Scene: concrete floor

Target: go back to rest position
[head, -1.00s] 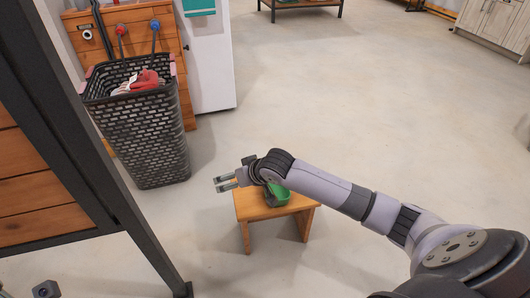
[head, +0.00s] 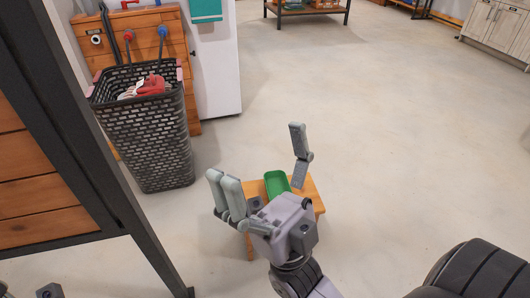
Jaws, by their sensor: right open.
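My right gripper (head: 262,170) is open, with its fingers spread wide and nothing between them. It shows large in the lower middle of the head view, in front of a small wooden stool (head: 312,190). A green tray (head: 277,184) sits on the stool and shows between the fingers. The gripper's palm and arm hide the near part of the stool.
A black laundry basket (head: 150,140) with red and white items (head: 148,86) stands at the left by a wooden panel (head: 155,38). A dark-framed wooden unit (head: 35,190) fills the left edge. The concrete floor (head: 400,130) to the right is open.

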